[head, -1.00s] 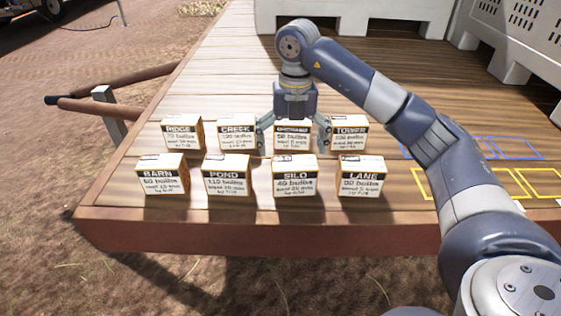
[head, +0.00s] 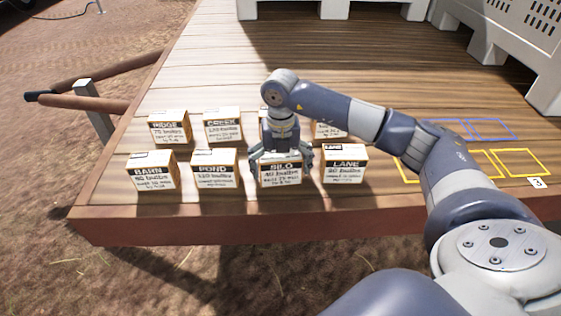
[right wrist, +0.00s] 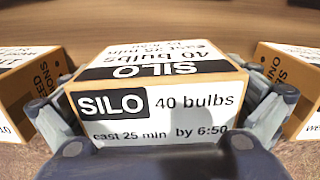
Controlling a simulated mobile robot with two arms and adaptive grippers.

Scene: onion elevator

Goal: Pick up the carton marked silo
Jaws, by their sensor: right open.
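The silo carton (head: 281,178), white and tan with a black label band, stands in the front row between the pond carton and the lane carton. It fills the middle of the right wrist view (right wrist: 155,108), where its label reads SILO, 40 bulbs. My right gripper (head: 281,158) is open and straddles it from above, one finger on each side. In the right wrist view the fingers flank the carton's sides; I cannot tell whether they touch it. My left gripper is not in view.
The pond (head: 214,174) and barn (head: 151,176) cartons stand to the left, the lane carton (head: 344,171) to the right. The ridge (head: 169,131) and creek (head: 223,130) cartons stand behind; my arm partly covers others there. Yellow (head: 525,175) and blue (head: 493,139) outlines mark the deck at right.

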